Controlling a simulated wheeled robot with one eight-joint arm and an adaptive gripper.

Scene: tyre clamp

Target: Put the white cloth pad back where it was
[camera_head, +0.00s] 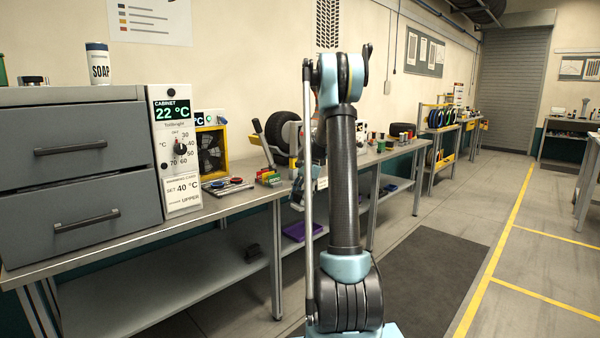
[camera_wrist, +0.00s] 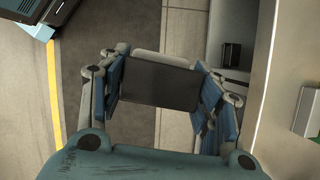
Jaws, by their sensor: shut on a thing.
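In the wrist view my gripper (camera_wrist: 160,88) has its blue-padded fingers on both sides of a flat, pale-edged thing (camera_wrist: 158,84). Its broad face looks dark, perhaps in shadow, and its far edge is pale. I cannot tell for sure whether it is the white cloth pad. No other white cloth pad shows clearly in either view. In the head view my gripper is mostly hidden behind my arm, near the front edge of the workbench (camera_head: 237,199).
A grey drawer cabinet (camera_head: 80,130) with a temperature panel (camera_head: 175,150) stands at the left of the workbench. Farther along are a tyre (camera_head: 283,132), a yellow-framed fan (camera_head: 212,150) and small tools. A purple item (camera_head: 300,231) lies on the lower shelf.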

